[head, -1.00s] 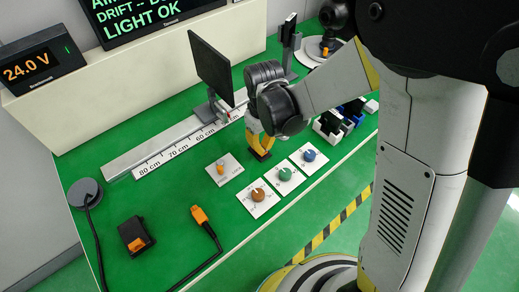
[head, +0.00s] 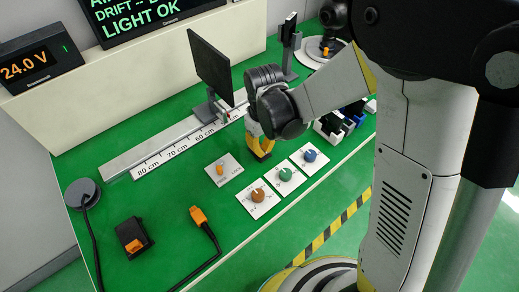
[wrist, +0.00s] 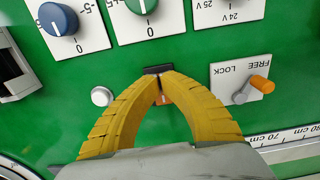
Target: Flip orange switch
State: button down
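My gripper (wrist: 160,77) points down at the green bench, its yellow fingertips drawn together over a small black part (wrist: 157,69). Some orange (wrist: 166,100) shows between the fingers, and the fingertips hide most of this fixture. I cannot tell whether they grip it. In the head view my gripper (head: 261,155) stands just behind the row of knob plates. A separate orange lever (wrist: 261,84) sits on the white FREE/LOCK plate (wrist: 228,74), to the right of my fingers in the wrist view. That lever also shows in the head view (head: 220,169), apart from my gripper.
Orange (head: 258,195), green (head: 286,174) and blue (head: 310,155) knobs stand close in front of my gripper. A ruler rail (head: 170,150) with a black screen (head: 211,65) lies behind. A black-and-orange box (head: 133,238) and a cabled orange plug (head: 198,215) lie front left.

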jog(key=shift+r+p, duration=2.65)
jog(key=shift+r, duration=0.85)
jog(key=s+d+r+m+t, duration=0.3)
jog(key=s+d+r, duration=0.2)
jog(key=r, duration=0.3)
jog(key=s+d+r+m+t, duration=0.3)
jog(key=s+d+r+t, duration=0.1)
jog(key=d+r, duration=0.4)
jog(key=shift+s+d+r+m, duration=0.25)
jog(key=shift+s+r+m, duration=0.15)
jog(key=shift+s, duration=0.5)
